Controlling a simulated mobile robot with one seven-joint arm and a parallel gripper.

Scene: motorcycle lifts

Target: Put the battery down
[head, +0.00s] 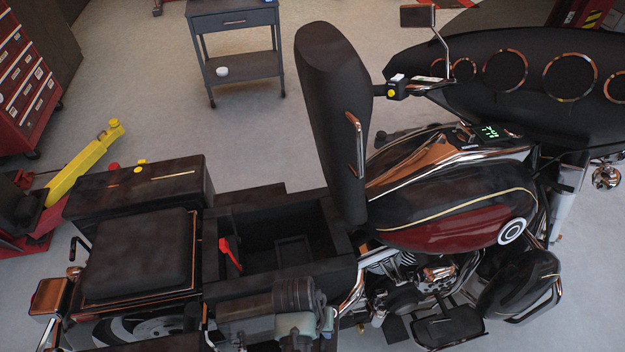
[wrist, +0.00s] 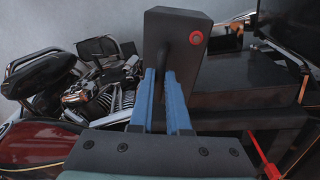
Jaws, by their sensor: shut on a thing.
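My gripper (wrist: 160,73) has its two blue fingers closed on the battery (wrist: 172,32), a dark box with a red ringed terminal on its facing side. The battery sticks out beyond the fingertips in the wrist view. In the head view my dark wrist (head: 292,298) is at the bottom, over the near side of the motorcycle; the battery cannot be made out there. The open black compartment (head: 335,275) lies just behind my wrist, with a recess in its floor. A red strap or lever (head: 230,254) stands at its left; it also shows in the wrist view (wrist: 265,152).
The raised seat (head: 335,110) stands upright beside the compartment. The rear seat (head: 140,250) and a side case (head: 140,188) are left, the maroon tank (head: 455,225) right. A grey cart (head: 238,45) stands behind on open floor; a yellow-armed jack (head: 82,160) is far left.

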